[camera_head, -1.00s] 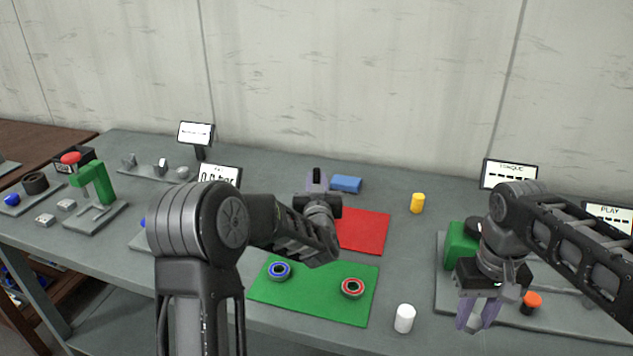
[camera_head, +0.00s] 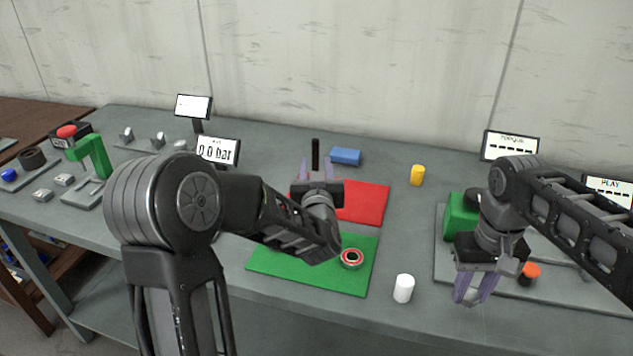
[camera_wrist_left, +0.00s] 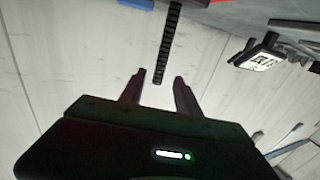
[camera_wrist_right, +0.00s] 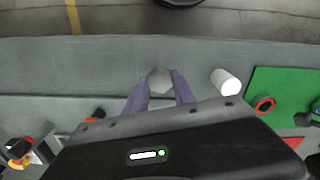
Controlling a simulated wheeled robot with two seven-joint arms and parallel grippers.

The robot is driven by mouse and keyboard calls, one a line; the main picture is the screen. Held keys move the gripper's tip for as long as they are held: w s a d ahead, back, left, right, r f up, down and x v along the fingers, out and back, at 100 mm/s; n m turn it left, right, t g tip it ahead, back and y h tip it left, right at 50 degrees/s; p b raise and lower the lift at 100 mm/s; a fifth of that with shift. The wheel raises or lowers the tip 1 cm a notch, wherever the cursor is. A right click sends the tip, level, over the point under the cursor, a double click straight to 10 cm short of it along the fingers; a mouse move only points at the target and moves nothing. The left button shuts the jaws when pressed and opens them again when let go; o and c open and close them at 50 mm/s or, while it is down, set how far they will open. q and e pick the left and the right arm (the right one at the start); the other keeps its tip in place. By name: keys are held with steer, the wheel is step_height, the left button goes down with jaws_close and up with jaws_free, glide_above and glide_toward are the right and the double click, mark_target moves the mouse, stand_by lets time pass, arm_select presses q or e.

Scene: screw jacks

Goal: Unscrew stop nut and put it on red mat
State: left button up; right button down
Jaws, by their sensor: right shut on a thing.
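My left gripper (camera_head: 317,182) is open at a black threaded rod (camera_head: 315,152). In the left wrist view the rod (camera_wrist_left: 168,45) runs down to an end between the two parted fingertips (camera_wrist_left: 160,76). My right gripper (camera_head: 468,302) points down at the table's front, right of a white cylinder. In the right wrist view its fingers are shut on a grey hexagonal piece (camera_wrist_right: 158,80). The red mat (camera_head: 368,203) is bare where visible, partly behind the left gripper. I cannot make out a stop nut for certain; the rod's lower part is hidden in the head view.
A green mat (camera_head: 350,284) with a red ring (camera_head: 352,258) lies in front of the red mat. A white cylinder (camera_head: 403,288), yellow cylinder (camera_head: 417,175) and blue block (camera_head: 346,156) stand around. A grey plate with a green block (camera_head: 462,217) and orange knob (camera_head: 530,269) is at right.

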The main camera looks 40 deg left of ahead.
arm_select(q)
steer(key=v, duration=0.5)
steer(key=shift+s, duration=0.1)
steer(key=shift+d+f, duration=0.1)
stand_by(0.4)
